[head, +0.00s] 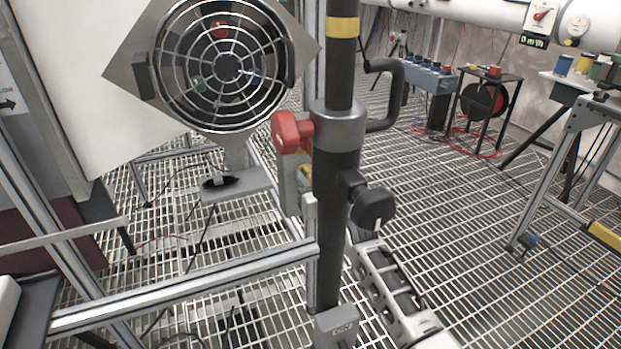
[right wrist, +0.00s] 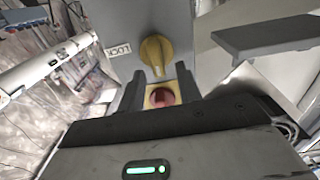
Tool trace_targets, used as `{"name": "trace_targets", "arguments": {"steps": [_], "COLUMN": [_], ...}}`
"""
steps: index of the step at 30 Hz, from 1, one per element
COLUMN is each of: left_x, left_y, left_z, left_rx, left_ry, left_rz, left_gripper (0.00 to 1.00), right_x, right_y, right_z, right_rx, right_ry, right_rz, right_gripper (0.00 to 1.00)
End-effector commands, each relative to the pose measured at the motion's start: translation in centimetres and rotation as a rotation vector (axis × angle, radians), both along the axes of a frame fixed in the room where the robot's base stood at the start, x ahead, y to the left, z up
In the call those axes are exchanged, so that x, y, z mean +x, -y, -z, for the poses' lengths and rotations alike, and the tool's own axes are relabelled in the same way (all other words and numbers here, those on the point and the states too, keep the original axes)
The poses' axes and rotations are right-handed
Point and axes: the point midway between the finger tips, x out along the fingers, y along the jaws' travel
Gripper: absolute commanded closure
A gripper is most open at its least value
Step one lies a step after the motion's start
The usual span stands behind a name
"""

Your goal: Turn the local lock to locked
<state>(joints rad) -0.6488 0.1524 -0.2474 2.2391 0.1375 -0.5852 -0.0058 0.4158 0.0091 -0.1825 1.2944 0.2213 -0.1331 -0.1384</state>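A red button on a yellow base (right wrist: 161,96) is below the knob. My right gripper (right wrist: 160,76) is open, its two dark fingers below and to either side of the knob with nothing held between them. In the head view the right gripper (head: 362,240) is low beside the dark pole, its fingertips partly hidden. The box (head: 290,185) is mostly hidden behind that pole. My left gripper is not in view.
A caged fan (head: 228,65) is at upper left. A metal rail (head: 190,290) crosses low left. Open grating floor lies to the right.

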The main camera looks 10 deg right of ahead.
Motion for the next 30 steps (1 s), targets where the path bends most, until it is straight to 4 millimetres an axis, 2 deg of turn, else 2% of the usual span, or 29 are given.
{"name": "trace_targets", "arguments": {"steps": [4, 12, 13, 16, 30], "left_x": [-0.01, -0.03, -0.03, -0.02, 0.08], "left_y": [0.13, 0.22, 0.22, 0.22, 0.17], "left_z": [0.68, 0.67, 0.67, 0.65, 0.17], "left_rx": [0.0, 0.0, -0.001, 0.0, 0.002], "left_ry": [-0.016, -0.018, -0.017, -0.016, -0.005], "left_rz": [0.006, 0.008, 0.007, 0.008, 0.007], "left_gripper": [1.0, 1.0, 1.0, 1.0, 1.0], "right_x": [0.85, 0.93, 0.92, 0.91, 0.92], "right_y": [-0.18, -0.19, -0.19, -0.18, -0.05], "right_z": [-0.01, -0.06, -0.05, -0.05, -0.09], "right_rx": [0.0, 0.001, 0.001, 0.001, 0.063], "right_ry": [0.0, 0.001, 0.001, 0.0, -0.012], "right_rz": [0.0, 0.0, 0.0, 0.0, 0.0], "right_gripper": [0.65, 0.65, 0.71, 0.99, 1.0]}}
